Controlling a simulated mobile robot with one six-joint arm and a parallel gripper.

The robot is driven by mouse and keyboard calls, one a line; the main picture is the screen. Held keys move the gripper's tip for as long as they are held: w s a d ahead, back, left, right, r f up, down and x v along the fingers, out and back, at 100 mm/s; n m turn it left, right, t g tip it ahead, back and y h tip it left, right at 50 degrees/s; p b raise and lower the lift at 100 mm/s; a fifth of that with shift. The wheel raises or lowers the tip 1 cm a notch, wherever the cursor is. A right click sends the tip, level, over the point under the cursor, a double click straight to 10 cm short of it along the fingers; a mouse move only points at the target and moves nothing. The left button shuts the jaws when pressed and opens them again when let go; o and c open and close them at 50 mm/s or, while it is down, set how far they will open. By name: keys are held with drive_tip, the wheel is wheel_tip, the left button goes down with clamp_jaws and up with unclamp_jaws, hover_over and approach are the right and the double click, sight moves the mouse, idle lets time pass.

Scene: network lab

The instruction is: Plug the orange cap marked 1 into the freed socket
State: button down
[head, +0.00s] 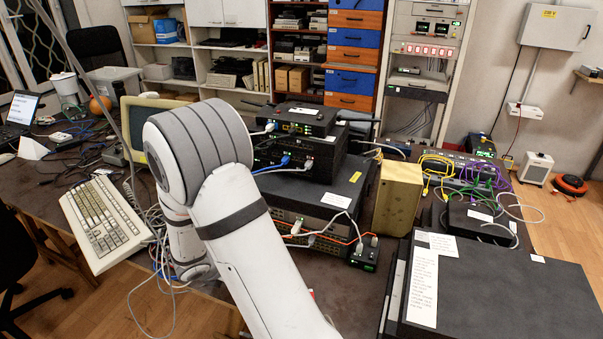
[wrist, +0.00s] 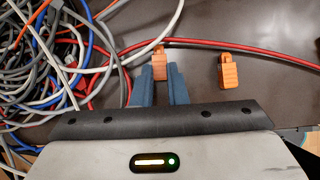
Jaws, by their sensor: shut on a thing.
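In the wrist view my gripper (wrist: 161,76) has its two blue fingers shut on an orange cap (wrist: 159,60), whose top sticks out beyond the fingertips. A second orange cap (wrist: 228,72) lies apart on the dark table to the right. I cannot read a number on either cap. In the head view my arm fills the middle and my gripper is out of sight. The stack of network devices (head: 308,190) stands right of my arm, with several plugged cables. I cannot tell which socket is the freed one.
A red cable (wrist: 240,50) crosses the table just beyond the held cap. A tangle of cables (wrist: 50,60) lies to its left. In the head view a small black box (head: 366,258) and a tan box (head: 398,197) stand beside the stack, with a keyboard (head: 105,220) at left.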

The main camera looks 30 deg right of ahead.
drive_tip(key=shift+r+p, duration=2)
drive_tip(key=shift+r, duration=0.5)
drive_tip(key=c, duration=2)
unclamp_jaws()
drive_tip(key=shift+c, duration=0.2)
clamp_jaws()
